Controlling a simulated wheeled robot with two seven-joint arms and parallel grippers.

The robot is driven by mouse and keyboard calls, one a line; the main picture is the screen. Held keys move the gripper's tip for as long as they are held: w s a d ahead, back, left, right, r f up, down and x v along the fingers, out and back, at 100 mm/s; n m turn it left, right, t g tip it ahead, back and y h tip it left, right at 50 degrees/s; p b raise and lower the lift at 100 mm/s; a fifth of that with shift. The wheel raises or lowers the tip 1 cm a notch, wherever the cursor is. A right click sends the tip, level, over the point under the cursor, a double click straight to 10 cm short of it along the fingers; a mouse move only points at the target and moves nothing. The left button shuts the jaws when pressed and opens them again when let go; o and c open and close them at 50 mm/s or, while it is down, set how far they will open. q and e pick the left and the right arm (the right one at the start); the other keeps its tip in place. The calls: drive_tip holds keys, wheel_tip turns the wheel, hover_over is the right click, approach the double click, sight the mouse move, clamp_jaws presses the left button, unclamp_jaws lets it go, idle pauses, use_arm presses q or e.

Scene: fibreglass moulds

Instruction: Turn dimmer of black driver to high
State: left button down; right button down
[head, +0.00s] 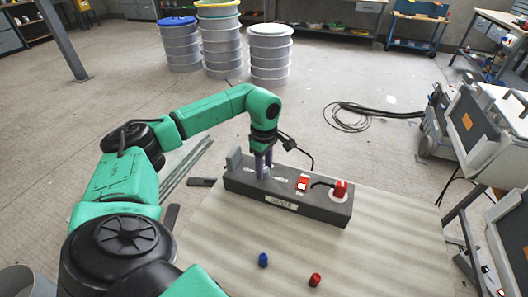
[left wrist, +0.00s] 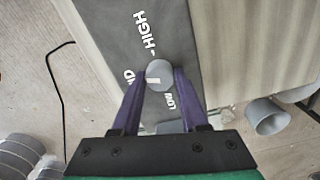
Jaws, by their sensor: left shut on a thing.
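The black driver (head: 320,208) is a long dark box lying on the table, with a label on its front. My left gripper (head: 263,174) points down at the left part of its top. In the left wrist view, its purple fingers (left wrist: 160,82) are shut on a round grey dimmer knob (left wrist: 162,67). White lettering on the driver (left wrist: 181,20) reads HIGH above the knob, LOW below right, and a partly hidden word at left, likely MID. A pale mark on the knob sits left of and below its middle, on the side of the left word. My right gripper is not seen.
A blue cap (head: 263,260) and a red cap (head: 315,280) lie on the pale table (head: 390,240). The table's front part is otherwise clear.

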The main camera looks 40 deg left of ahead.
use_arm(q)
drive_tip(key=m, duration=1)
drive_tip(key=shift+m, duration=2.1)
drive_tip(key=shift+c, duration=2.1)
unclamp_jaws()
